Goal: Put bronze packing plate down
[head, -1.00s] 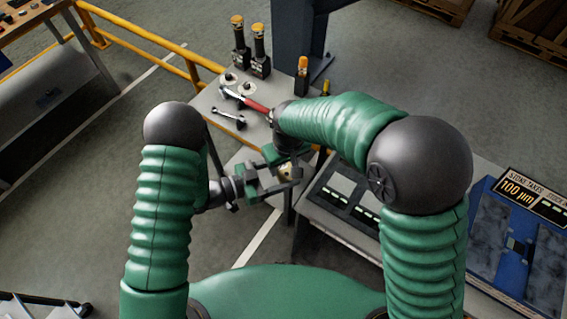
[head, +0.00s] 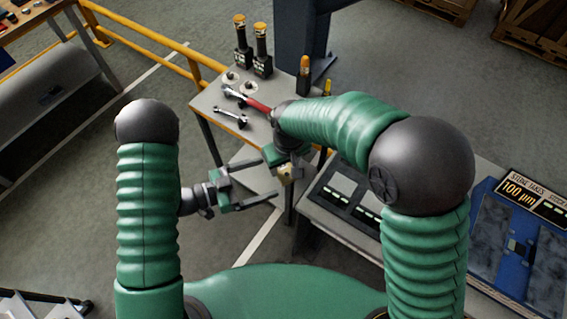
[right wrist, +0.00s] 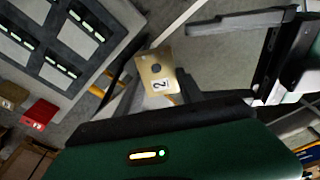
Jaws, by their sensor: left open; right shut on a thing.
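The bronze packing plate (head: 286,176) is a small gold-coloured piece below my right gripper (head: 284,166). In the right wrist view the plate (right wrist: 156,75) shows a dark round hole and a label with the number 2. My right gripper is shut on it and holds it in the air. My left gripper (head: 268,178) is open and empty, just left of the plate, its two fingers spread and pointing towards it. The left gripper's fingers also show at the upper right of the right wrist view. The right fingers' grip is partly hidden in the head view.
A small grey table (head: 205,98) ahead holds a red-handled tool (head: 257,105), a silver tool (head: 232,118) and black-and-yellow cylinders. A dark slotted tray (head: 330,200) lies on the bench to the right, before a blue fixture (head: 490,235). A yellow rail (head: 150,45) runs behind.

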